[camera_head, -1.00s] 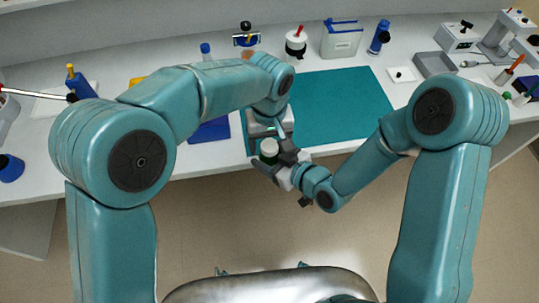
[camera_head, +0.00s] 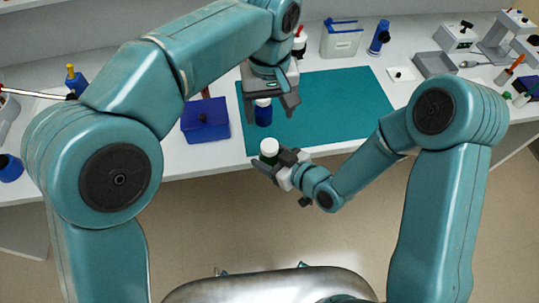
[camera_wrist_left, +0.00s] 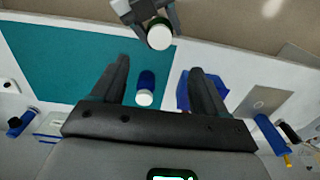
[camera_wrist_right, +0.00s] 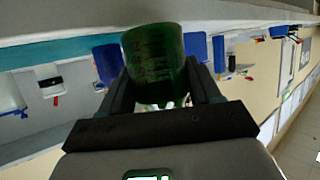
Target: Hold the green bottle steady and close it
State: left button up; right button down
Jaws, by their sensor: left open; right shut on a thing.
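The green bottle (camera_wrist_right: 158,60) stands between the fingers of my right gripper (camera_head: 274,160), which is shut on it in front of the bench edge. Its white top (camera_head: 269,146) faces up, and it also shows in the left wrist view (camera_wrist_left: 160,35). My left gripper (camera_head: 270,98) is open, pointing down above the teal mat, apart from the green bottle. A blue bottle with a white cap (camera_head: 263,114) stands on the mat below it. In the left wrist view the blue bottle (camera_wrist_left: 146,82) appears between the spread fingers, and I see nothing held there.
The teal mat (camera_head: 335,108) is mostly clear to the right. A blue box (camera_head: 206,122) lies left of it. At the back stand a white bin (camera_head: 341,40) and a blue bottle (camera_head: 379,38). A grey tray (camera_head: 435,64) and instruments are at the right.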

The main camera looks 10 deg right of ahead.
pick_arm(q)
jog(key=s+a+f+n+h, duration=0.1)
jog(key=a+f+h, duration=0.1)
jog(key=a+f, duration=0.55)
jog(key=a+f+h, duration=0.2)
jog(key=a+f, duration=0.3)
jog(key=f, duration=0.6)
pick_arm(e)
jog(key=shift+w+d, duration=0.1)
pick_arm(q)
jog(key=s+a+f, duration=0.2)
jog(key=s+f, duration=0.6)
jog(key=s+a+f, duration=0.1)
jog(key=s+f, duration=0.8)
jog(key=shift+s+a+f, duration=0.15)
jog(key=shift+a+f, duration=0.15)
jog(key=shift+a, duration=0.1)
